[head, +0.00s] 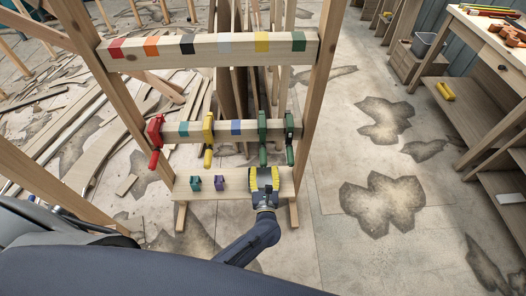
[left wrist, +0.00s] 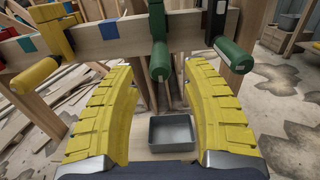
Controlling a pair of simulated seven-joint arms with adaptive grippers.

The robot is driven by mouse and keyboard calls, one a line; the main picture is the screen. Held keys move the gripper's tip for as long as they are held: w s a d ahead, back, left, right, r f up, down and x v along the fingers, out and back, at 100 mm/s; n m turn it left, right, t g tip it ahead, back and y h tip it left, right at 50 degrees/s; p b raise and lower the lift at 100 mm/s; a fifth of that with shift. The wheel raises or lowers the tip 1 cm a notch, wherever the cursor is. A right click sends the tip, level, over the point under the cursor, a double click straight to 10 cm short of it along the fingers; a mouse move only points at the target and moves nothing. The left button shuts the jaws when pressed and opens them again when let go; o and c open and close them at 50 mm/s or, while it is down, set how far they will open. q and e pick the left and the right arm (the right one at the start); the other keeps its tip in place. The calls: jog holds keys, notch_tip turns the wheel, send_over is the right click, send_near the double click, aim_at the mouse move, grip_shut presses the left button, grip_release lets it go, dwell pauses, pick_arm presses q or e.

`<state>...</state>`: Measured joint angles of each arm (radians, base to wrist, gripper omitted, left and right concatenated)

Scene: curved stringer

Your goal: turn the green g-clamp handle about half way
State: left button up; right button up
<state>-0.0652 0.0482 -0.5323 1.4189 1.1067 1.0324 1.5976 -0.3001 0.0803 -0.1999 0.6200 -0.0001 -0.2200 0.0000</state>
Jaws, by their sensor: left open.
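Two green g-clamps hang on the middle rail of the wooden rack, a left one (head: 262,128) and a right one (head: 290,130). Their green handles point down toward me. In the left wrist view the left clamp's handle (left wrist: 160,62) is between and just beyond my fingertips, apart from both. The right clamp's handle (left wrist: 234,56) is outside my right finger. My left gripper (head: 264,174) is open and empty, its yellow-padded fingers below the left green handle. My right gripper is not in view.
A red clamp (head: 155,137) and a yellow clamp (head: 208,135) hang farther left on the rail. A workbench (head: 490,40) stands at right.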

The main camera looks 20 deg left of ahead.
aim_at(263, 143)
pick_arm(q)
jog(key=x, duration=0.9)
jog(key=shift+w+a, duration=0.1)
jog(key=shift+w, duration=0.2)
jog(key=shift+c, duration=0.3)
grip_shut()
